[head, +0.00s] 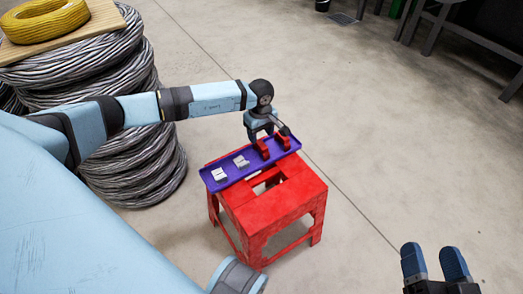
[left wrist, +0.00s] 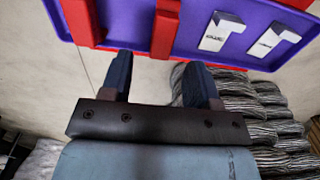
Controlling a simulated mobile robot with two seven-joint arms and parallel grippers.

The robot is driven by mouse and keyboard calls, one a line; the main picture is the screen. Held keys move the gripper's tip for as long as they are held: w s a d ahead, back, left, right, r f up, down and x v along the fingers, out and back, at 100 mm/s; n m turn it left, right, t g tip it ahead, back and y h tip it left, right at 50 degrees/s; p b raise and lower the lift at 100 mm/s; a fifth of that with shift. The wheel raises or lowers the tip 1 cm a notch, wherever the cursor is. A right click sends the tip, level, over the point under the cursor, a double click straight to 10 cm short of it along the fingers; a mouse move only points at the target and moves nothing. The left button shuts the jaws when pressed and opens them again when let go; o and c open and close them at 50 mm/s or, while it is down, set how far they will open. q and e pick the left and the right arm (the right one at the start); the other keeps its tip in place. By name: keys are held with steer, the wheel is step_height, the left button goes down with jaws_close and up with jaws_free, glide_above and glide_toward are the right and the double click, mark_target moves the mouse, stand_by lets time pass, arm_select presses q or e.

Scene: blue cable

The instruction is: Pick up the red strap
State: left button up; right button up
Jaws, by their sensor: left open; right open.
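Two red straps stand on a purple tray (head: 231,181): one red strap (head: 263,150) nearer the tray's middle, the other (head: 283,142) near its far right end. In the left wrist view they show as red upright pieces, one at the left (left wrist: 82,22) and one near the centre (left wrist: 164,30). My left gripper (head: 269,137) is open at the straps, its fingers short of the tray in the left wrist view (left wrist: 157,82). The central strap lines up between the fingers; no grip on it shows. My right gripper (head: 434,263) is open and empty, away at the lower right.
Two white pieces, one nearer (head: 220,174) and one farther (head: 241,161), lie on the tray's left part. The tray rests on a red stool (head: 270,210). Stacked cable coils (head: 130,150) with a yellow coil (head: 45,18) stand left.

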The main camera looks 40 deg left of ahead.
mark_target(262, 144)
arm_select(q)
step_height(262, 144, down, 2)
steer(key=shift+f, duration=0.1)
steer(key=f+b, duration=0.2)
steer(key=f, duration=0.1)
steer(key=f+b, duration=0.1)
steer(key=shift+s+d+f, duration=0.2)
steer(key=shift+s+d, duration=0.05)
steer(key=shift+d, duration=0.1)
steer(key=shift+f, duration=0.3)
arm_select(e)
steer(key=f+n+g, duration=0.1)
steer(key=f, duration=0.2)
steer(key=shift+w+f, duration=0.2)
arm_select(q)
steer(key=c, duration=1)
